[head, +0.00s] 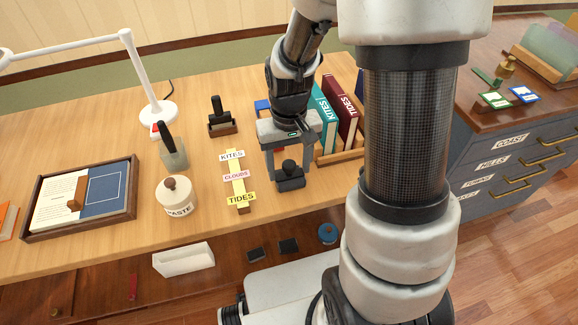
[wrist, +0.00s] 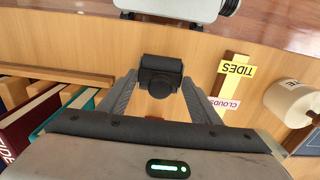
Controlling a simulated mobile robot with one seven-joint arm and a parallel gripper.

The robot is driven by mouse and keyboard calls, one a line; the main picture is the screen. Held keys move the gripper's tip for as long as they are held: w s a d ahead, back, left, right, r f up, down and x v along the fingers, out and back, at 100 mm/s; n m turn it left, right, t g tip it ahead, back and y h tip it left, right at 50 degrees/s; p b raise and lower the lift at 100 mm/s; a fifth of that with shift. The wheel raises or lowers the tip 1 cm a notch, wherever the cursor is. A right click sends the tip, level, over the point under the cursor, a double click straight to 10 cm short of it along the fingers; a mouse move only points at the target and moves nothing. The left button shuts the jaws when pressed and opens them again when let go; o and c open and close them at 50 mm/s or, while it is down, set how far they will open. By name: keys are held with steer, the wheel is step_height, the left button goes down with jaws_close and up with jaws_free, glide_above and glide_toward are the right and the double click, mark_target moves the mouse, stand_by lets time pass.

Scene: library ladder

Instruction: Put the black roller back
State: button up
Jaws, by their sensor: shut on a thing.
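My gripper (head: 289,172) points down near the table's front edge, shut on a black block with a round knob (head: 290,180). In the wrist view this black block (wrist: 161,75) sits between the fingertips. Whether it touches the table is not clear. Another black thing with an upright handle (head: 216,104) stands in a small wooden holder (head: 222,129) at the back of the table. I cannot tell from shape alone which of the two is the roller.
Labelled strips (head: 237,180), a paste jar (head: 176,196) and a brush pot (head: 173,157) stand left of my gripper. Upright books (head: 343,108) stand close on its right. A framed tray (head: 82,199) and a lamp (head: 157,113) are further left. A white box (head: 184,260) lies below the table edge.

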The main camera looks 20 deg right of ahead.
steer(key=shift+r, duration=0.1)
steer(key=shift+f, duration=0.2)
steer(key=o, duration=0.9)
